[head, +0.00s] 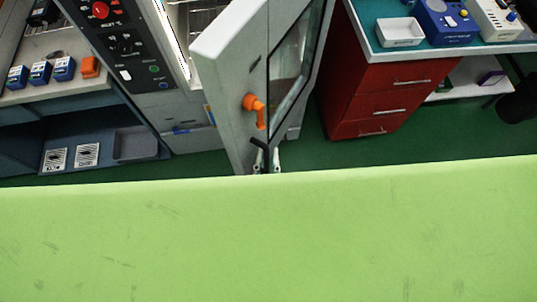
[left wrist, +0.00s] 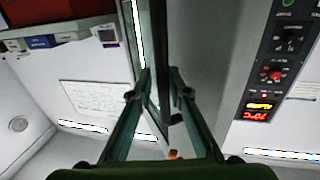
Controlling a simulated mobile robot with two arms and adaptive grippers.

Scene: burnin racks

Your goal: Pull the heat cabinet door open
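The heat cabinet (head: 135,45) stands at the upper left in the head view. Its grey door (head: 222,60) stands open, swung away from the lit interior, with a dark window (head: 291,62) and an orange handle (head: 256,110). My left gripper (head: 266,152) is at the door's lower end in this view, below the handle. In the left wrist view the two fingers of my left gripper (left wrist: 155,88) are spread apart, with the door's dark edge (left wrist: 162,60) between them. I cannot tell whether they touch it. A bit of orange shows low between the fingers. My right gripper is not in view.
A red drawer unit (head: 375,95) under a bench with a white tray (head: 400,32) and blue device (head: 445,22) stands right of the door. A left bench holds several blue boxes (head: 40,72). Green floor shows between. A light green surface fills the lower head view.

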